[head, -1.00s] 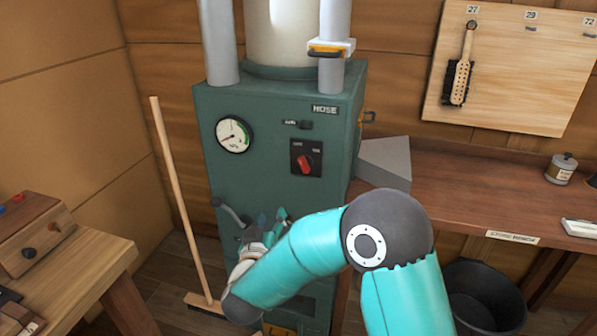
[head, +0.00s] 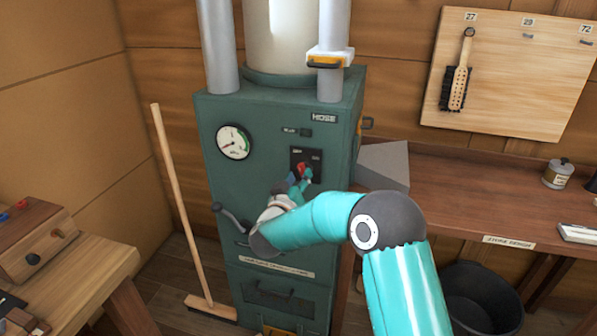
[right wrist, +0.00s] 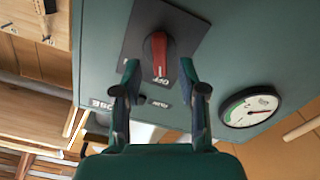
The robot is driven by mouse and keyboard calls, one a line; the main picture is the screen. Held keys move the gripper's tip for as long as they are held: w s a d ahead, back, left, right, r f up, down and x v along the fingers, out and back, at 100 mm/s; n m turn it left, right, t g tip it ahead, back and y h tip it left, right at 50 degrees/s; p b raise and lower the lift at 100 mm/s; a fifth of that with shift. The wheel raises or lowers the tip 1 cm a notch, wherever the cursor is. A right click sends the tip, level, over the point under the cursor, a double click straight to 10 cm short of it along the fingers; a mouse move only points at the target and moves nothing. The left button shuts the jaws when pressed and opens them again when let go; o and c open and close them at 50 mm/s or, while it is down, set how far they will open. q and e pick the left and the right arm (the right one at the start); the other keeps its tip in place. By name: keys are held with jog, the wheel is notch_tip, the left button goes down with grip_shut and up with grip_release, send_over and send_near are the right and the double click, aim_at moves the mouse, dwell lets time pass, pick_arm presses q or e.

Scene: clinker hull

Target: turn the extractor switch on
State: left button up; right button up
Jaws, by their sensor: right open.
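The extractor switch is a red rotary knob (head: 306,171) on a black plate (head: 315,158) on the front of the green extractor cabinet (head: 285,215). In the right wrist view the knob (right wrist: 159,53) lies with its white-marked end toward the word OFF. My right gripper (head: 299,182) is in front of the switch and partly hides it in the head view. In the right wrist view its open fingers (right wrist: 159,70) point at the plate, one on each side of the knob's marked end. My left gripper is not in view.
A round gauge (head: 234,142) is at the cabinet's upper left. A grey lever (head: 230,216) sticks out below it. A broom (head: 180,205) leans left of the cabinet. A workbench (head: 470,205) stands right, with a black bucket (head: 480,300) below.

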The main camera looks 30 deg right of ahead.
jog(key=shift+x, duration=1.25)
